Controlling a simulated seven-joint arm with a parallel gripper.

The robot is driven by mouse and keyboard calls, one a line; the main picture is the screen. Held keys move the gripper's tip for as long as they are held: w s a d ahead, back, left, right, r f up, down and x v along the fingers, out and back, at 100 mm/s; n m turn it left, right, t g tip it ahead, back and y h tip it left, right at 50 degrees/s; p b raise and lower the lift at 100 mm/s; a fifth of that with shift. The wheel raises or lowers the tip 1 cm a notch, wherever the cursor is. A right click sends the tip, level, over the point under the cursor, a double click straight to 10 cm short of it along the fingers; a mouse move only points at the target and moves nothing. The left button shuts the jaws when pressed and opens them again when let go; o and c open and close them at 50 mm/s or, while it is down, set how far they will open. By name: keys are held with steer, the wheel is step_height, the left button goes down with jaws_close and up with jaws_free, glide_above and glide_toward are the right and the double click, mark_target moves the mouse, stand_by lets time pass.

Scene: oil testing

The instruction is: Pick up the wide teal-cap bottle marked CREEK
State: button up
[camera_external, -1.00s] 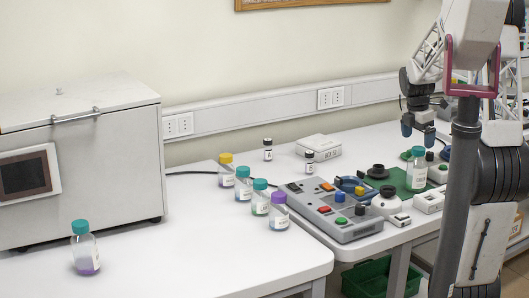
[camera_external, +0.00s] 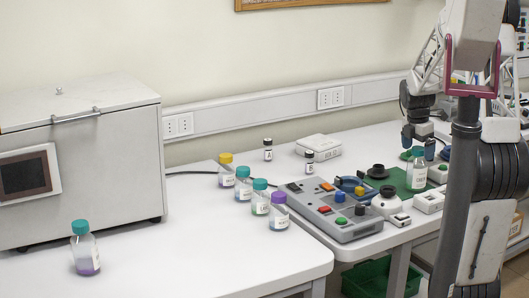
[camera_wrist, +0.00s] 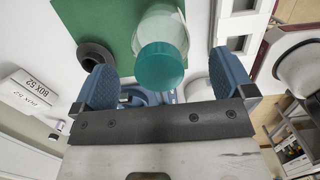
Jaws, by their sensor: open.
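A teal-cap bottle (camera_external: 416,172) stands upright on the green mat at the right, with a white label too small to read. In the wrist view this bottle (camera_wrist: 160,62) shows its teal cap between the fingertips. My gripper (camera_external: 418,143) is open above it, with its blue fingers near the cap's sides; in the wrist view the fingers (camera_wrist: 162,75) are apart and not closed on it. Other teal-cap bottles stand at the left front (camera_external: 86,254) and in the middle row (camera_external: 243,188), (camera_external: 260,203). I cannot read CREEK on any label.
A yellow-cap bottle (camera_external: 226,177) and a purple-cap bottle (camera_external: 279,217) stand in the middle row. A grey button panel (camera_external: 345,230) is left of the mat (camera_external: 388,180). A black round part (camera_wrist: 97,58) lies beside the bottle. A large white oven (camera_external: 110,170) stands at left.

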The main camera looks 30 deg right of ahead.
mark_target(413, 157)
steer(key=shift+d+f, duration=0.15)
steer(key=shift+f, duration=0.8)
steer(key=shift+d+f, duration=0.1)
steer(key=shift+f, duration=0.85)
steer(key=c, duration=1.2)
steer(key=shift+r, duration=0.1)
steer(key=shift+r, duration=4.95)
